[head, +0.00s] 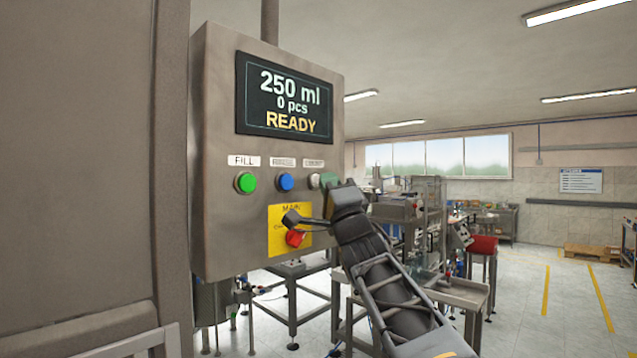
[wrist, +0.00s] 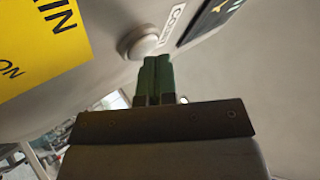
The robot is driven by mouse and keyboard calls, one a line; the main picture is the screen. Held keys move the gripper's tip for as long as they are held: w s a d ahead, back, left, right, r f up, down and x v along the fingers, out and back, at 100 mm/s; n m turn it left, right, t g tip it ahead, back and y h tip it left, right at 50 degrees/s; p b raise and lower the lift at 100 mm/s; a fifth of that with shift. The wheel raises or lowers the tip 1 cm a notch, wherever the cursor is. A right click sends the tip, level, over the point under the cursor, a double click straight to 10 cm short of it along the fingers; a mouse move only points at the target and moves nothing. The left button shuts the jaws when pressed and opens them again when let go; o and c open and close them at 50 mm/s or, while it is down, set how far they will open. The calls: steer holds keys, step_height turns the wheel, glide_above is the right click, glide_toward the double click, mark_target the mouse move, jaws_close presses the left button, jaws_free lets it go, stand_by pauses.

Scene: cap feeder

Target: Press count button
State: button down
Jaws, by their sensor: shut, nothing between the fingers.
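The count button (head: 314,181) is a pale round button, the rightmost of three in a row on the grey control panel (head: 220,120). My gripper (head: 328,180) is at its right in the head view and hides part of that area. In the wrist view the count button (wrist: 146,44) sits just beyond the green fingertips (wrist: 157,62), under a small white label. The fingers are shut together and empty. I cannot tell whether they touch the button. The panel screen (head: 290,97) reads "250 ml, 0 pcs, READY".
A green FILL button (head: 245,182) and a blue button (head: 285,182) stand left of the count button. Below them is a red knob (head: 296,238) on a yellow plate (head: 275,240), close to my arm. Metal machines (head: 410,215) and open floor lie behind at right.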

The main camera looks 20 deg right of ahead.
steer(key=shift+s+d, duration=0.3)
steer(key=shift+s, duration=0.45)
steer(key=s, duration=0.1)
steer(key=s+d, duration=0.1)
steer(key=s, duration=0.1)
steer(key=s+d, duration=0.1)
steer(key=shift+s, duration=0.25)
steer(key=shift+h, duration=0.3)
stand_by(0.5)
